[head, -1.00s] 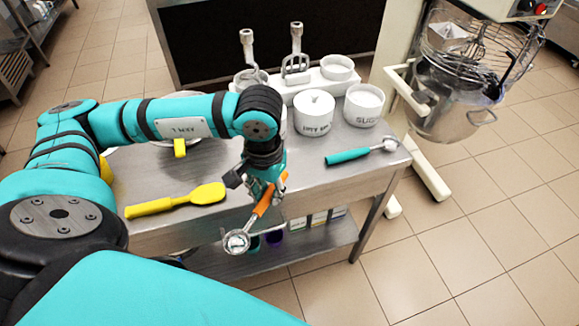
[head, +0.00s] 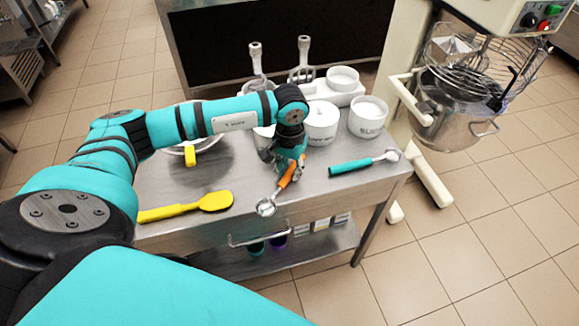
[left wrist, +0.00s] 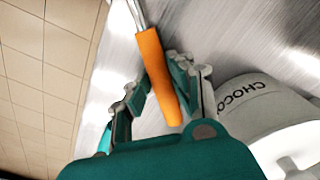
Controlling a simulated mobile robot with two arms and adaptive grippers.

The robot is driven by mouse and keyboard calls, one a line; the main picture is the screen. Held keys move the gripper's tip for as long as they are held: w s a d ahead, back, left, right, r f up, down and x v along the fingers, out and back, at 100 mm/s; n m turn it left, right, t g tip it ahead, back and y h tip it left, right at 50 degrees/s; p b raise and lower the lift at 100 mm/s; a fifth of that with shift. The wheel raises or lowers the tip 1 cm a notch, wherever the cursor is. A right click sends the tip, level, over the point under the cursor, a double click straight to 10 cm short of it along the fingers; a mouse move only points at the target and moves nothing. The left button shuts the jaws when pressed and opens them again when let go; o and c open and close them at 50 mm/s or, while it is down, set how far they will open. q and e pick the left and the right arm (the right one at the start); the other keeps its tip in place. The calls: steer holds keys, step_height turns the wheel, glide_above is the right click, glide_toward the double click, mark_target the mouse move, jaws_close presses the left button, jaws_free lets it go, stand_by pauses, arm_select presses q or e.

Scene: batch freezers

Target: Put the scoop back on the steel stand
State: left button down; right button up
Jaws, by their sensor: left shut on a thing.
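My left gripper (head: 287,163) is shut on the orange handle of a scoop (head: 266,207) whose metal bowl points toward the table's front edge. In the left wrist view the orange handle of the scoop (left wrist: 160,72) lies between the fingers of my left gripper (left wrist: 152,92); its bowl is out of that view. The scoop is over the steel stand (head: 240,180), a table with a lower shelf; I cannot tell whether it touches the top. My right gripper is not in view.
A yellow spatula (head: 190,206) lies left of the scoop, and a teal-handled scoop (head: 362,163) lies right. White tubs (head: 368,117) stand behind; one labelled CHOCO (left wrist: 262,108) is close to the gripper. A mixer (head: 450,110) stands at the right.

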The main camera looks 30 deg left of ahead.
mark_target(290, 171)
arm_select(q)
steer(key=shift+f, duration=0.1)
steer(key=c, duration=1.2)
jaws_free()
steer(key=shift+r, duration=0.25)
steer(key=shift+w+r, duration=0.1)
steer(key=shift+r, duration=0.2)
step_height(290, 171, up, 11)
steer(key=shift+r+b, duration=0.15)
steer(key=shift+b, duration=0.9)
